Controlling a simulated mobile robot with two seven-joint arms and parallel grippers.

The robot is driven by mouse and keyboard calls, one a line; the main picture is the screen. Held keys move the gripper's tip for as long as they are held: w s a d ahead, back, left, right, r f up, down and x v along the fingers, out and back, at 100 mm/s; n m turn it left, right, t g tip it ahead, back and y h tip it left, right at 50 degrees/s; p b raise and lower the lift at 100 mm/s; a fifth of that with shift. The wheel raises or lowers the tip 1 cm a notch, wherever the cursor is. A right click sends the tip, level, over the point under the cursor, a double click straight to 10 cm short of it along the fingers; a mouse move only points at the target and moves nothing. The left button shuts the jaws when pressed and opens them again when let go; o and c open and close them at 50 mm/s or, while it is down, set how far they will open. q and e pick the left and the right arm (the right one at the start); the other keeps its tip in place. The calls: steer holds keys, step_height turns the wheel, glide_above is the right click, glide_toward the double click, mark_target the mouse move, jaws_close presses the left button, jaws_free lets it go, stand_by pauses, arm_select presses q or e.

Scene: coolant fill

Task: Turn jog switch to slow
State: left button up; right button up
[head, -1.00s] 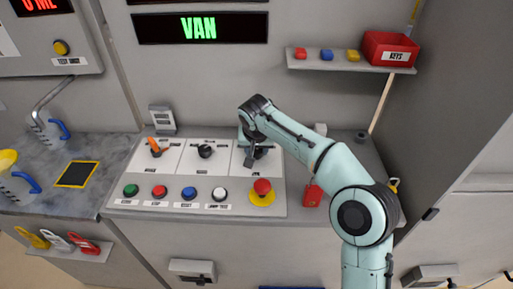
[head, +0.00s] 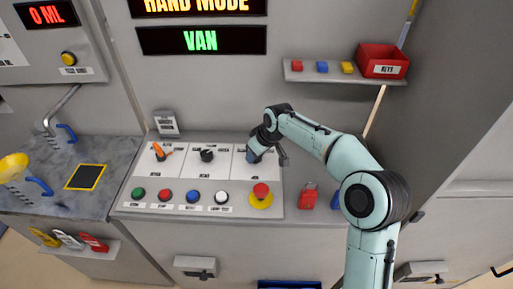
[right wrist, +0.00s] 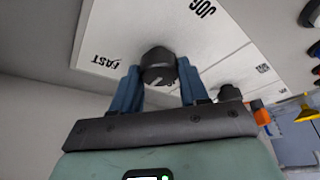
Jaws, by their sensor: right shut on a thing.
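The jog switch (right wrist: 158,66) is a black round knob on a white plate lettered JOG and FAST in the right wrist view. Its pointer direction is hard to make out. My right gripper (head: 253,154) is at the right-hand plate of the control panel (head: 130,207). In the right wrist view its two blue fingers stand on either side of the knob, shut on it. In the head view the gripper and wrist hide the knob. My left gripper is in neither view.
The panel also has an orange-handled switch (head: 162,153), a black middle switch (head: 207,155), a row of push buttons, and a red emergency button (head: 261,191) just below my gripper. A red padlock (head: 308,196) is at the right. A shelf (head: 300,77) with a red key bin (head: 382,61) is above.

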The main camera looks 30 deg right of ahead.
steer(key=n+p, duration=0.1)
steer(key=n+y+p, duration=0.1)
steer(key=n, duration=0.1)
steer(key=n+p, duration=0.2)
steer(key=shift+w+d+r+g+y, duration=0.15)
steer(key=shift+r+g+y, duration=0.15)
steer(key=shift+g+y, duration=0.1)
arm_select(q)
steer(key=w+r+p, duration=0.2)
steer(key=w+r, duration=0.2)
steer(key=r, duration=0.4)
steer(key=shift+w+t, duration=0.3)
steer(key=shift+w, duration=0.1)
arm_select(e)
steer(key=shift+f+n+g+y, duration=0.15)
steer(key=shift+n+g+y, duration=0.35)
steer(key=shift+n, duration=1.4)
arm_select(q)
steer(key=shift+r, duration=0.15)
arm_select(e)
steer(key=o, duration=1)
steer(key=shift+f, duration=0.1)
